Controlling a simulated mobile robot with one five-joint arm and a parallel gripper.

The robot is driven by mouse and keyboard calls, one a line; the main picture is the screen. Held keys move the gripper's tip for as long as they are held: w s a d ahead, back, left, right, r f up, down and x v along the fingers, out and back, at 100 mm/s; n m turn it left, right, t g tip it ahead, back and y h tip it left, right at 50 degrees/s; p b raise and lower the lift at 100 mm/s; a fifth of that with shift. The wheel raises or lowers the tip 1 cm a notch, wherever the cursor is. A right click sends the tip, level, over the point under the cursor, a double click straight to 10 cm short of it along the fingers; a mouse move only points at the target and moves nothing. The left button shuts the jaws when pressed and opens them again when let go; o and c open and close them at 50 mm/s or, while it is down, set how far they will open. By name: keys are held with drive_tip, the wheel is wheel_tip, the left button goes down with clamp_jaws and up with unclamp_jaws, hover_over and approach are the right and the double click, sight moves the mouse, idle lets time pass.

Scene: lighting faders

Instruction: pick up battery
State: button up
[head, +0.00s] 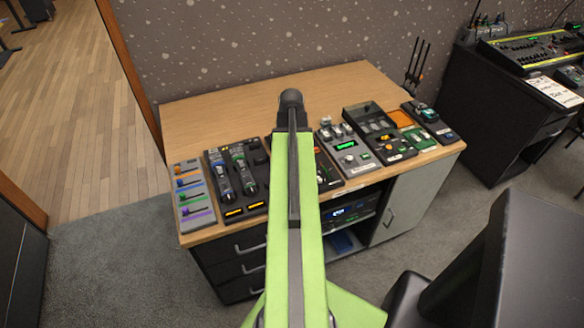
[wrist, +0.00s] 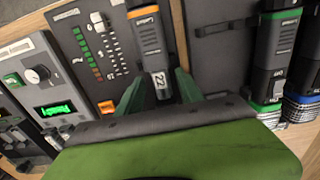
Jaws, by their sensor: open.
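My gripper (wrist: 158,88) shows in the wrist view with its two green fingers apart. A dark, elongated item with an orange band and a white label (wrist: 150,42) runs down between the fingertips. It looks like the battery, but I cannot be sure from its markings. Its lower end lies between the fingers, and I see no clear contact on either side. In the head view my green arm reaches over the desk and hides the gripper and the middle of the row of devices, so I cannot pick out the item there.
The wooden desk (head: 215,110) has a clear back half. Along its front stand a fader panel (head: 193,195), a black case with two handheld units (head: 225,182), a grey box with a green display (head: 345,147) and other control boxes. In the wrist view a dark handheld unit (wrist: 272,55) lies right.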

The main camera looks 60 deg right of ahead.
drive_tip(key=shift+r, duration=0.1)
drive_tip(key=shift+c, duration=0.4)
clamp_jaws()
drive_tip(key=shift+r, duration=0.15)
